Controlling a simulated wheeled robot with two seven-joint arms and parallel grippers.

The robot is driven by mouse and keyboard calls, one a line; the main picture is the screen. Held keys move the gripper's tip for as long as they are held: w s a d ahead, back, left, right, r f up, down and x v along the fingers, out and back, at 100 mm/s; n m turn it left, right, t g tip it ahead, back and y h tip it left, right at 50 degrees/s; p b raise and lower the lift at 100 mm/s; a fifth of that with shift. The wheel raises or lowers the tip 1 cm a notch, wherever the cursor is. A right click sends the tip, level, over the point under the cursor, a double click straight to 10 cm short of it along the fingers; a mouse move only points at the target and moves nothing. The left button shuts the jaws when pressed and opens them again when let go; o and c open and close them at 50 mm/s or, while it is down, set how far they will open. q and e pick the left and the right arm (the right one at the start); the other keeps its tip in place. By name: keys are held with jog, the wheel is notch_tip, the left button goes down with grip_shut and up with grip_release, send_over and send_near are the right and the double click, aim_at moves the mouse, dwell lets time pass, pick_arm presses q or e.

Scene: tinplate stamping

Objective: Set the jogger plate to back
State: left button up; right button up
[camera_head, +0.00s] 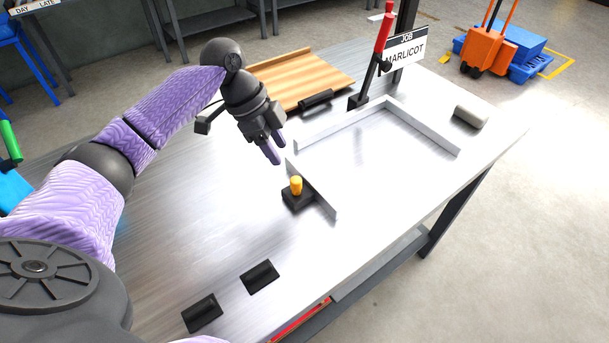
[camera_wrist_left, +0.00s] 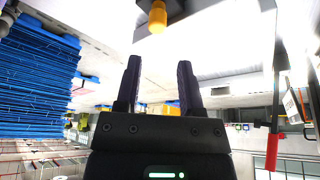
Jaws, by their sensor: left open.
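The jogger plate (camera_head: 317,191) is a low, thin grey wall standing on the metal table, at the left of a pale fenced area. A black block with a yellow knob (camera_head: 296,186) sits against its left side; the knob also shows at the top of the left wrist view (camera_wrist_left: 157,17). My left gripper (camera_head: 276,151) is above the table, behind and slightly left of the knob in the head view, apart from it. Its two purple fingers are spread, with nothing between them (camera_wrist_left: 160,85). My right gripper is not in view.
A fixed L-shaped fence (camera_head: 423,129) bounds the area's back and right. A red-handled lever (camera_head: 384,32) stands behind it near the MARLICOT sign (camera_head: 405,48). A wooden board (camera_head: 300,80), a grey cylinder (camera_head: 470,117) and black handles (camera_head: 260,277) are around. The table's middle is clear.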

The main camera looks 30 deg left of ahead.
aim_at(295, 179)
pick_arm(q)
jog(key=b+x, duration=0.3)
jog(key=x, duration=0.5)
jog(key=shift+s+d+f, duration=0.1)
jog(key=shift+d+f, duration=0.1)
jog(key=shift+f, duration=0.2)
jog(key=shift+d+f, duration=0.15)
jog(key=shift+f, duration=0.1)
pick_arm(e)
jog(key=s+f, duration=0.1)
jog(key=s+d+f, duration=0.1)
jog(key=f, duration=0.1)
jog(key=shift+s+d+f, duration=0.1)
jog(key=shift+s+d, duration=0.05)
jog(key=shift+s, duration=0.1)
pick_arm(q)
grip_shut()
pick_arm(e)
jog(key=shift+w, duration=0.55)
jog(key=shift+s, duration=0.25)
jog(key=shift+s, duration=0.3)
